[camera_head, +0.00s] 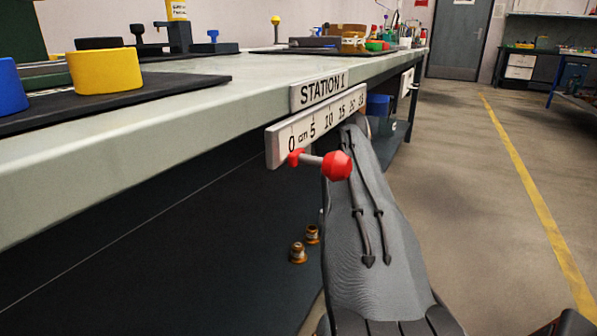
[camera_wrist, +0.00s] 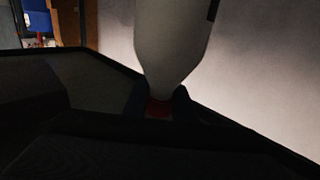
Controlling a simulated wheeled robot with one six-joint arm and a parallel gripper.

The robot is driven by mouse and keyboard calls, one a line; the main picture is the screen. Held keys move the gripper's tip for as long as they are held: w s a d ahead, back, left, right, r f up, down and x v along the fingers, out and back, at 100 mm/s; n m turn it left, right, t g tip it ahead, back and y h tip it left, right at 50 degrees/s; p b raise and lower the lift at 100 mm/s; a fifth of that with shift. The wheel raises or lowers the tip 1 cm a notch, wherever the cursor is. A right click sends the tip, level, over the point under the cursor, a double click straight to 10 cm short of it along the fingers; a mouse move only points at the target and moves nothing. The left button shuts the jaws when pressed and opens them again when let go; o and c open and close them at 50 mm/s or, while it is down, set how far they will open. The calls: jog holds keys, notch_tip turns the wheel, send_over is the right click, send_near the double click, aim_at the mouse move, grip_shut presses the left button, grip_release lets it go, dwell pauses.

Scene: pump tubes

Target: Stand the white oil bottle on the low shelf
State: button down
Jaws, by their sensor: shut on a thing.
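The white oil bottle (camera_wrist: 172,45) fills the upper middle of the wrist view. It narrows toward my gripper, with a red part at its narrow end. My gripper (camera_wrist: 158,105) is dark and shut on the bottle at that end. In the head view the bottle and my gripper are hidden behind my grey arm and the bench edge. The low shelf (camera_head: 150,270) appears as the dark surface under the workbench. From these views I cannot tell how far the bottle is from the shelf.
The workbench (camera_head: 60,185) overhangs the shelf, with a STATION 1 sign (camera_head: 320,90) and a ruler (camera_head: 275,148) on its edge. A red knob (camera_head: 337,165) sticks out there. Two brass fittings (camera_head: 298,254) stand below, beside my arm. The aisle floor at right is clear.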

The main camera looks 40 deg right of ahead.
notch_tip(320, 180, down, 10)
jog(key=b, duration=0.5)
jog(key=shift+r, duration=0.15)
jog(key=c, duration=1.5)
grip_release()
jog(key=shift+f, duration=0.2)
jog(key=shift+o, duration=0.2)
jog(key=shift+s+r, duration=0.1)
jog(key=shift+r, duration=0.05)
